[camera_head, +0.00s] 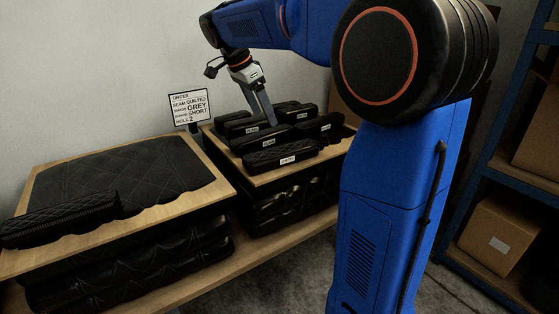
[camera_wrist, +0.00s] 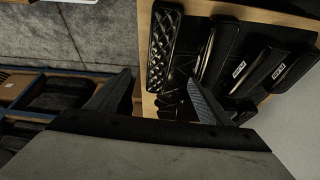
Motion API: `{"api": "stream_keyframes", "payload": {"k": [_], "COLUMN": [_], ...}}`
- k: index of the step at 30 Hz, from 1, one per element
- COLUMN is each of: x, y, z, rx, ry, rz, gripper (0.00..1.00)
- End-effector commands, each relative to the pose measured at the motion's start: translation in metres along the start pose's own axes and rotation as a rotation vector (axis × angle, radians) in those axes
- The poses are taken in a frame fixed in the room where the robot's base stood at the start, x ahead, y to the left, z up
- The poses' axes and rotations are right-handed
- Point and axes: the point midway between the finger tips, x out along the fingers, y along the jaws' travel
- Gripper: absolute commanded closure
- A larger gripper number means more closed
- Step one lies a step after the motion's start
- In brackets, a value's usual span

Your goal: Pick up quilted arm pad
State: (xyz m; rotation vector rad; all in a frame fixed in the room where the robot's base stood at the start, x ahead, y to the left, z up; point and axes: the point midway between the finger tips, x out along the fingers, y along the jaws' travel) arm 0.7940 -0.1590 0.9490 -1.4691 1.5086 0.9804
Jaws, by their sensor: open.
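Several black arm pads lie on a wooden-topped stack in the middle of the head view. The front pad (camera_head: 280,154) has a textured face and a white label. In the wrist view, a quilted arm pad (camera_wrist: 163,45) with a diamond pattern lies leftmost on the board, beside smoother pads (camera_wrist: 220,50). My gripper (camera_head: 268,118) reaches down among the pads at the back of the stack. In the wrist view my gripper (camera_wrist: 157,98) is open, its fingers wide apart, with the quilted pad beyond the gap. Another quilted pad (camera_head: 62,218) lies on the left stack.
An order card (camera_head: 189,105) reading "SEAM QUILTED", "GREY", "SHORT" stands behind the stacks. A quilted black panel (camera_head: 120,180) covers the left wooden board (camera_head: 200,198). Shelves with cardboard boxes (camera_head: 500,232) stand at right. Neighbouring pads crowd the gripper.

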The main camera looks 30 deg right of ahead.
Motion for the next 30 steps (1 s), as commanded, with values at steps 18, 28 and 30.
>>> {"api": "stream_keyframes", "payload": {"k": [18,28,30], "x": [0.102,0.125,0.134], "y": [0.001,0.001,0.001], "z": [0.0,0.001,0.001], "rx": [-0.002,-0.003,-0.003], "ry": [0.0,0.0,-0.001], "rz": [0.002,0.002,0.001], "gripper": [0.27,0.27,0.27]}}
